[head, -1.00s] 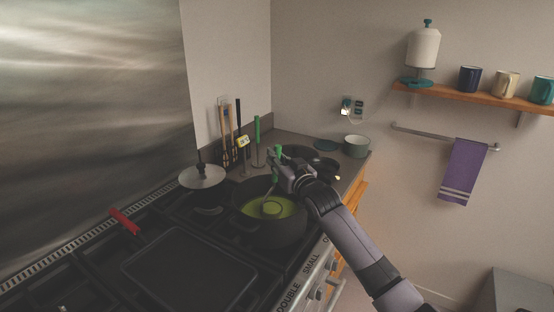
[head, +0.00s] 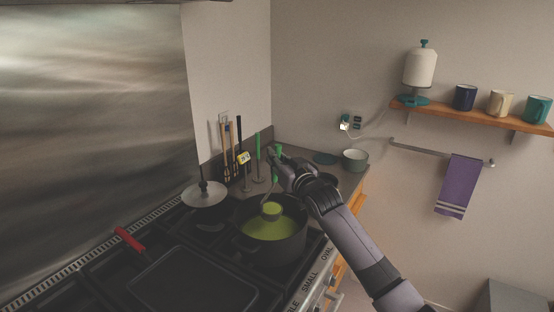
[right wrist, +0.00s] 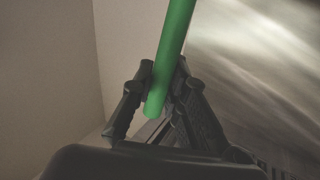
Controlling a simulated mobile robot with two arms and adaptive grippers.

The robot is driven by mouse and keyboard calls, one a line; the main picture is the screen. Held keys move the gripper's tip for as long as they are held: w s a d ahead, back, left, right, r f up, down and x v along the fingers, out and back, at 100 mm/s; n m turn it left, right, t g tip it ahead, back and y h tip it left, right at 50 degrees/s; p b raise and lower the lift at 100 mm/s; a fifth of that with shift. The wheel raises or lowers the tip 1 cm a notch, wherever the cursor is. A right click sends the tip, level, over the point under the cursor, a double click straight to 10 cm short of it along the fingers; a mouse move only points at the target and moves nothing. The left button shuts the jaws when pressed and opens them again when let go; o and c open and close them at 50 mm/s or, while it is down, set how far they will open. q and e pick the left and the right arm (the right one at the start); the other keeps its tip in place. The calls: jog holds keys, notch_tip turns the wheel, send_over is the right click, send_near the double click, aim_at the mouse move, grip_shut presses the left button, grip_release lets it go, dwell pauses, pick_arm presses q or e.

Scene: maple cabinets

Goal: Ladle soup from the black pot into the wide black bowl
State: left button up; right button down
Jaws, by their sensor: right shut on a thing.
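The black pot (head: 284,250) with green soup sits on the stove in the head view. My right gripper (head: 279,166) is shut on the green handle of the ladle (head: 278,151), above the pot's far side. The green handle also shows between the fingers in the right wrist view (right wrist: 172,65). The ladle's head (head: 271,211), with green in it, is over the far part of the soup; I cannot tell if it still touches it. The wide black bowl (head: 328,178) is mostly hidden behind my right gripper and wrist. My left gripper is not in view.
A black griddle (head: 190,282) and a red handle (head: 129,239) are nearer.

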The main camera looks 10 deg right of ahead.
jog(key=shift+r+p, duration=2.5)
jog(key=shift+r, duration=0.95)
jog(key=shift+f, duration=0.15)
